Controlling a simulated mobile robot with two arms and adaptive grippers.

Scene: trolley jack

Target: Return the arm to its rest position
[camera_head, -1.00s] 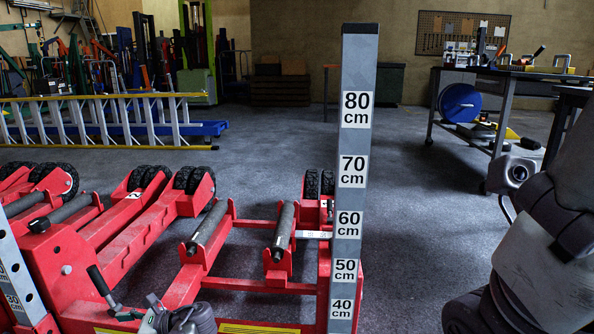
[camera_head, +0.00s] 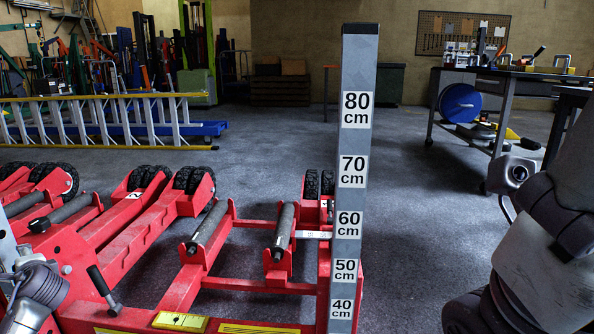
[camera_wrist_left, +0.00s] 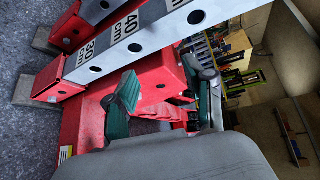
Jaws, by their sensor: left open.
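The red trolley jack (camera_head: 230,280) fills the lower left of the head view. Its black-gripped lever (camera_head: 97,280) stands tilted at the front. A grey upright post (camera_head: 350,190) carries height labels. Part of my left arm shows at the lower left edge of the head view, beside the lever and apart from it. In the left wrist view my left gripper (camera_wrist_left: 163,84) has its green fingers spread, with red jack parts behind them and nothing held. A labelled grey bar (camera_wrist_left: 150,35) crosses above the fingers.
A ladder (camera_head: 100,120) lies on its side at the back left. A workbench (camera_head: 510,75) with tools and a blue reel (camera_head: 459,103) stand at the right. Dark floor (camera_head: 410,210) between the post and my right arm is clear.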

